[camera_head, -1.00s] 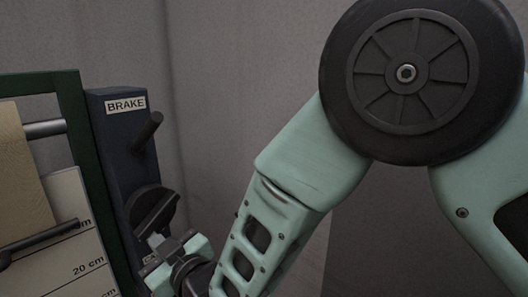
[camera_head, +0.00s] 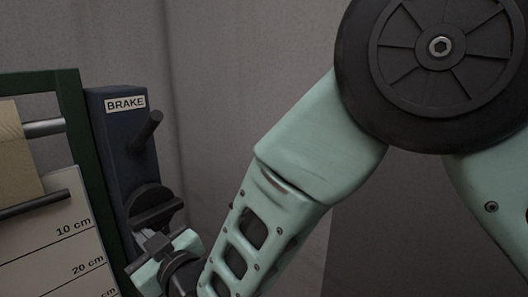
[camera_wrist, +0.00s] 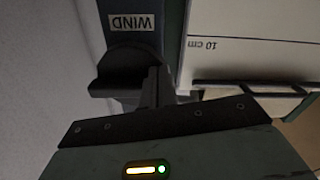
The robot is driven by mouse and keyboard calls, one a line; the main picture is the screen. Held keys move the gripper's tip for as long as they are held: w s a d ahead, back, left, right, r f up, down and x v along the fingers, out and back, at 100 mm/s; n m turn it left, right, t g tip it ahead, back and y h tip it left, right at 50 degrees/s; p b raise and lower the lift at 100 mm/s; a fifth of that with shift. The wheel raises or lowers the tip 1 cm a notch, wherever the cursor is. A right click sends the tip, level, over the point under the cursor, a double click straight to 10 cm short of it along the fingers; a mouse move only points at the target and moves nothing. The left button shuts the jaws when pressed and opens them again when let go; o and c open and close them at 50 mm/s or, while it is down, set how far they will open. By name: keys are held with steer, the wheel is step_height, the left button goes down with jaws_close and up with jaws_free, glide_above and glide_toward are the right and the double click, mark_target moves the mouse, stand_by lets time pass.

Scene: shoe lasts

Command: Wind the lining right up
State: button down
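The lining (camera_head: 18,150) is a tan sheet hanging at the left in the head view, with a dark bar (camera_head: 38,205) along its lower edge. The bar is just above the 10 cm mark on the white scale board (camera_head: 62,240). A dark round knob (camera_head: 152,203) with a raised grip is low on the blue post. The wrist view shows this knob (camera_wrist: 126,62) below an upside-down WIND label (camera_wrist: 132,22). My gripper (camera_head: 155,243) is at the knob and appears shut on its grip; the fingers partly hide the contact.
The blue post (camera_head: 112,150) carries a BRAKE label (camera_head: 125,104) and a dark brake peg (camera_head: 146,130) above the knob. A green frame (camera_head: 82,130) borders the scale board. Grey walls stand behind, with open space right of the post.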

steer(key=shift+a+r, duration=0.15)
steer(key=shift+r, duration=0.15)
steer(key=f+b+v, duration=0.1)
steer(key=b+v, duration=0.4)
steer(key=v, duration=0.5)
steer(key=shift+d, duration=0.2)
stand_by(0.3)
steer(key=shift+f, duration=0.1)
